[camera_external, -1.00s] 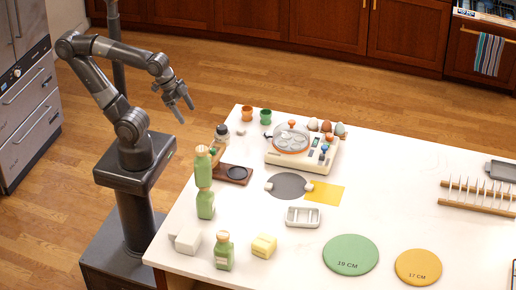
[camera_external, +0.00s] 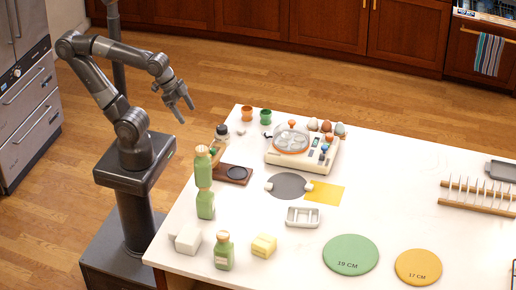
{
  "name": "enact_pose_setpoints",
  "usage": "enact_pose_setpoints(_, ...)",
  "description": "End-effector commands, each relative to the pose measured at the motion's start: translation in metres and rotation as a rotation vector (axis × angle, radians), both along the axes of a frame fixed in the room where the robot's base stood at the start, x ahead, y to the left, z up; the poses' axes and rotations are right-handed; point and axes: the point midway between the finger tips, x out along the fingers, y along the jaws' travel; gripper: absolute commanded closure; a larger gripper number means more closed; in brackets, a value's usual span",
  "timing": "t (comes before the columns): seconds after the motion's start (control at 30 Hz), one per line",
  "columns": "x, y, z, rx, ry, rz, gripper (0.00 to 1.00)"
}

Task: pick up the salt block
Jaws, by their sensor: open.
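A white block (camera_external: 188,239), which looks like the salt block, lies at the near left corner of the white counter. A smaller pale piece seems to sit against its left side; I cannot tell if it is separate. My gripper (camera_external: 185,113) is open and empty. It hangs in the air over the wooden floor, beyond the counter's far left edge, well apart from the white block and above counter height.
Green bottles (camera_external: 206,205) stand just behind the block, and another green bottle (camera_external: 224,252) stands to its right. A yellow block (camera_external: 264,246) lies further right. A white divided dish (camera_external: 303,217) and an egg cooker (camera_external: 303,150) are further back on the counter.

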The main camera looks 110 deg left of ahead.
Motion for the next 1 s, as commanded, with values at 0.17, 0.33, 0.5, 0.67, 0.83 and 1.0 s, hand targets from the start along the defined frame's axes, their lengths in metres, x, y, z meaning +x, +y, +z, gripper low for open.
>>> enact_pose_setpoints(0.17, 0.0000, 0.0000, 0.0000, 0.000, 0.000, 0.000, 0.27)
enact_pose_setpoints(0.33, 0.0000, 0.0000, 0.0000, 0.000, 0.000, 0.000, 0.27)
enact_pose_setpoints(0.5, 0.0000, 0.0000, 0.0000, 0.000, 0.000, 0.000, 0.39)
enact_pose_setpoints(0.67, 0.0000, 0.0000, 0.0000, 0.000, 0.000, 0.000, 0.49)
enact_pose_setpoints(0.83, 0.0000, 0.0000, 0.0000, 0.000, 0.000, 0.001, 0.49)
enact_pose_setpoints(1.0, 0.0074, 0.0050, 0.0010, -0.056, 0.021, 0.095, 0.49)
